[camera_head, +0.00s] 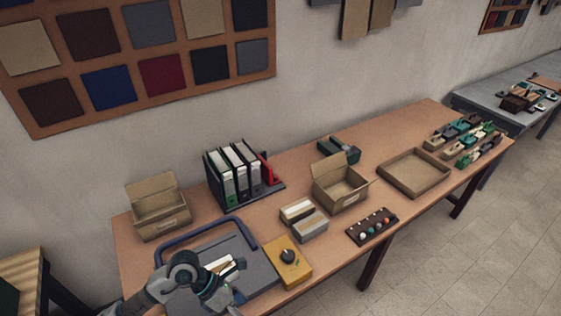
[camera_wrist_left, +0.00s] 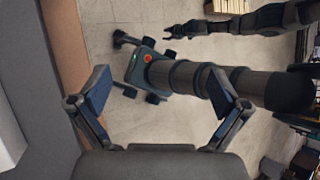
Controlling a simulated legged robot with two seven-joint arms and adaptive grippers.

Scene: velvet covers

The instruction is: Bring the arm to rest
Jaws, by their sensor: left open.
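My left arm (camera_head: 160,284) comes in from the bottom left in the head view, over the near left part of the long table. Its gripper (camera_wrist_left: 158,90) is open in the left wrist view, with two dark blue-padded fingers wide apart and nothing between them. Beyond the fingers are the floor and parts of my own body. My other arm crosses the top of the wrist view, and its small dark gripper (camera_wrist_left: 181,30) is too small to read. It does not show in the head view.
Under my left arm lies a grey board with a blue bar handle (camera_head: 214,232). Close by are a yellow box (camera_head: 288,264), an open carton (camera_head: 160,214) and a binder rack (camera_head: 240,178). An open box (camera_head: 340,190) and shallow tray (camera_head: 414,174) stand farther right. Floor (camera_head: 455,260) is clear.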

